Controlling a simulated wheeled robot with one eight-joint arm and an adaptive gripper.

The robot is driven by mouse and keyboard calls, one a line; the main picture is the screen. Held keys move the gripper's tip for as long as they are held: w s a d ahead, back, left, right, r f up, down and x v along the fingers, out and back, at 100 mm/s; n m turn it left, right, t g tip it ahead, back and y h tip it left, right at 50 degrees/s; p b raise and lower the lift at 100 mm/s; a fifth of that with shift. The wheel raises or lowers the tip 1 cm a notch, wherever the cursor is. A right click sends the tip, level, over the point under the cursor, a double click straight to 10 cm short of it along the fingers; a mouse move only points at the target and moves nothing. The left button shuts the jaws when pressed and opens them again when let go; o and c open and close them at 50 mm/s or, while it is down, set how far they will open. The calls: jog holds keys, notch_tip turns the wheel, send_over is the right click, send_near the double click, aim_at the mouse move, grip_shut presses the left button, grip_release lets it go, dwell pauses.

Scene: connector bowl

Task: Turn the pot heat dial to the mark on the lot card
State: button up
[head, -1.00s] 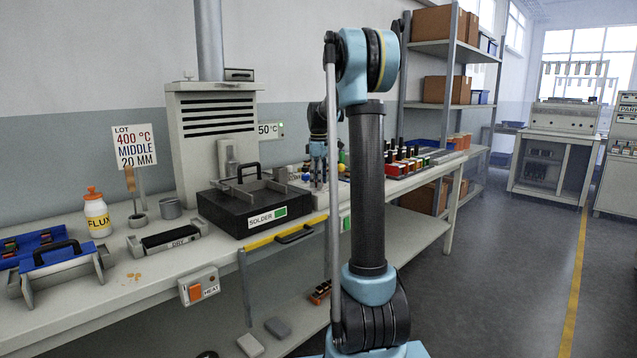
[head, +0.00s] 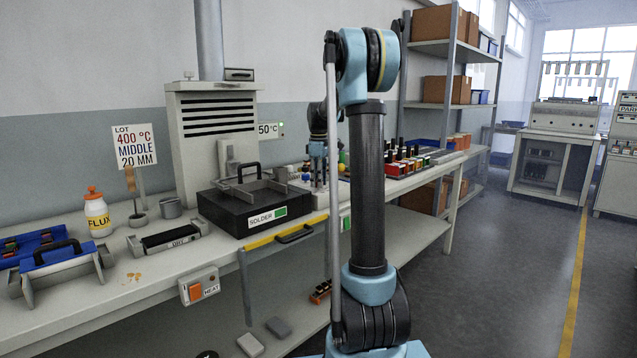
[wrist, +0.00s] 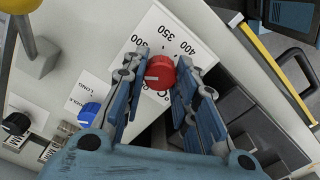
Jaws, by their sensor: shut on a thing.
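The red heat dial (wrist: 159,72) sits between the fingertips of my gripper (wrist: 161,60) in the wrist view, and the gripper is shut on it. The white dial plate (wrist: 207,62) beside it shows the printed numbers 350 and 400; other figures are partly covered by the fingers. The lot card (head: 134,147) stands on the bench at left in the head view and reads 400 °C, MIDDLE, 20 MM. In the head view my gripper is small and partly behind my arm.
A blue knob (wrist: 88,112) and a black knob (wrist: 16,123) stand left of the dial. The black solder pot (head: 222,212) and the flux bottle (head: 97,215) are on the bench.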

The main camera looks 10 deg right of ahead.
jog(key=m, duration=0.6)
jog(key=shift+w+m, duration=0.2)
jog(key=shift+m, duration=0.2)
jog(key=m, duration=0.3)
jog(key=shift+r+m, duration=0.1)
jog(key=shift+m, duration=0.3)
jog(key=m, duration=0.3)
jog(key=shift+m, duration=0.3)
jog(key=m, duration=0.3)
jog(key=shift+m, duration=0.3)
jog(key=m, duration=0.3)
jog(key=shift+m, duration=0.3)
jog(key=m, duration=0.3)
jog(key=shift+m, duration=2.1)
